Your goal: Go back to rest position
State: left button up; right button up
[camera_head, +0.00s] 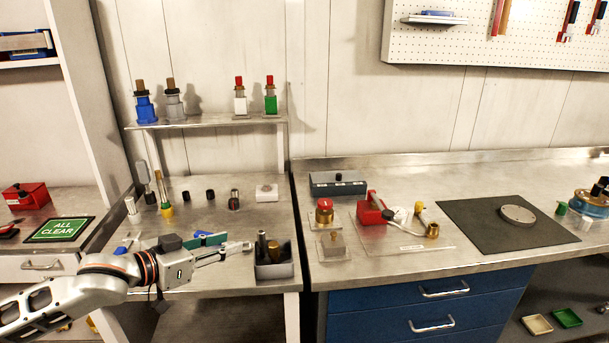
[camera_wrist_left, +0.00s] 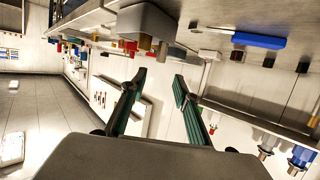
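My left gripper (camera_head: 232,243) reaches in from the left over the front of the left bench (camera_head: 110,243). That view is turned over, with the bench along the top and the tray (camera_wrist_left: 146,22) beyond the fingertips. I cannot tell whether the gripper touches the tray. My right gripper is in neither view.
A shelf (camera_head: 205,122) with several bottles stands behind the left bench. Small cylinders and a blue-handled tool (camera_wrist_left: 258,40) lie near the gripper. The right bench has a red device (camera_head: 374,210) and a dark mat (camera_head: 470,225). An ALL CLEAR sign (camera_head: 60,230) lies at left.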

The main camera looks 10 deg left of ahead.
pick_arm(q)
jog(key=s+d+f+m+y, duration=0.2)
jog(key=s+d+f+y, duration=0.2)
jog(key=s+f, duration=0.55)
jog(key=s+a+f+g+y, duration=0.35)
jog(key=s+a+f, duration=0.2)
jog(key=s, duration=0.25)
jog(key=s+a+f+g+y, duration=0.2)
jog(key=s+a+f+y, duration=0.25)
jog(key=s+a, duration=0.3)
jog(key=w+d+f+n+t+h, duration=0.1)
jog(key=d+f+n+t+h, duration=0.2)
jog(key=d+f+h, duration=0.4)
jog(key=shift+w+d+f+h, duration=0.2)
jog(key=shift+d+f+h, duration=0.2)
jog(key=shift+d+f, duration=3.9)
jog(key=shift+d+r+t, duration=0.25)
jog(key=shift+d+r, duration=0.5)
